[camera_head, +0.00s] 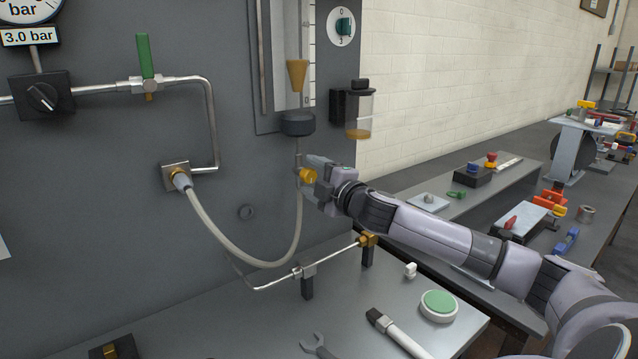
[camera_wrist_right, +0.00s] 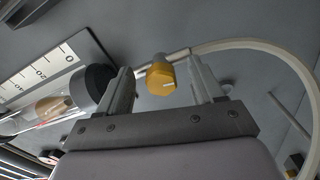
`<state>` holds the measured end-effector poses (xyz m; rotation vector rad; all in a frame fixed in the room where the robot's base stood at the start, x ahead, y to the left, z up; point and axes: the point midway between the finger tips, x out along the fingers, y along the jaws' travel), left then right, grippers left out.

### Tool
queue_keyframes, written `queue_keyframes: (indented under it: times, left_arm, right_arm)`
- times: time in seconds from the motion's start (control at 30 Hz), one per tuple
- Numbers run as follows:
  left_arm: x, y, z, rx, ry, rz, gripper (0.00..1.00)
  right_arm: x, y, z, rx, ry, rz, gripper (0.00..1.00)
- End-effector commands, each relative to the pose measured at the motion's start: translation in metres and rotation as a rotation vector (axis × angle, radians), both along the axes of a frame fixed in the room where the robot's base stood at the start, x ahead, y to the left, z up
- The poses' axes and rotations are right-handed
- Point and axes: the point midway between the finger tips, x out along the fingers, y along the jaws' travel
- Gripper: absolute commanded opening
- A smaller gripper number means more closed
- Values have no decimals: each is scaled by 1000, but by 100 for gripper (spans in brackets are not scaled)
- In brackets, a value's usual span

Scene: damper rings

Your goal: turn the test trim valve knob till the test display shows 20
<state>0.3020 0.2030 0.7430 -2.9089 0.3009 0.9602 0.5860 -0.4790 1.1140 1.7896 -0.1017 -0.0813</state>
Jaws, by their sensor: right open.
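The small yellow valve knob (camera_head: 307,176) sits on the thin vertical pipe below the tube gauge on the grey panel. In the right wrist view the knob (camera_wrist_right: 160,74) shows a pale mark on its face and lies between the fingers. My right gripper (camera_head: 311,172) is open at the knob, with a gap visible on both sides in the wrist view (camera_wrist_right: 163,84). The tube gauge (camera_head: 297,50) holds an orange cone float; its scale (camera_wrist_right: 45,75) shows numbers including 0 and 20. I cannot read the float's exact level. My left gripper is out of view.
A pale hose (camera_head: 225,240) curves below the knob. A small bowl filter (camera_head: 359,112) hangs right of the gauge, above my right arm. The workbench below carries a green button (camera_head: 439,305), a wrench (camera_head: 318,346) and brass-ended pipe fittings (camera_head: 367,240).

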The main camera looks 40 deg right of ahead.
Motion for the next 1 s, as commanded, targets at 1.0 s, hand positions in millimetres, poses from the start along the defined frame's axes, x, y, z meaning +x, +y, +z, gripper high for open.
queue_keyframes:
  times: [1.0]
  left_arm:
    - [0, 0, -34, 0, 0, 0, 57]
  right_arm:
    - [-48, 7, 0, -1, 1, 2, 66]
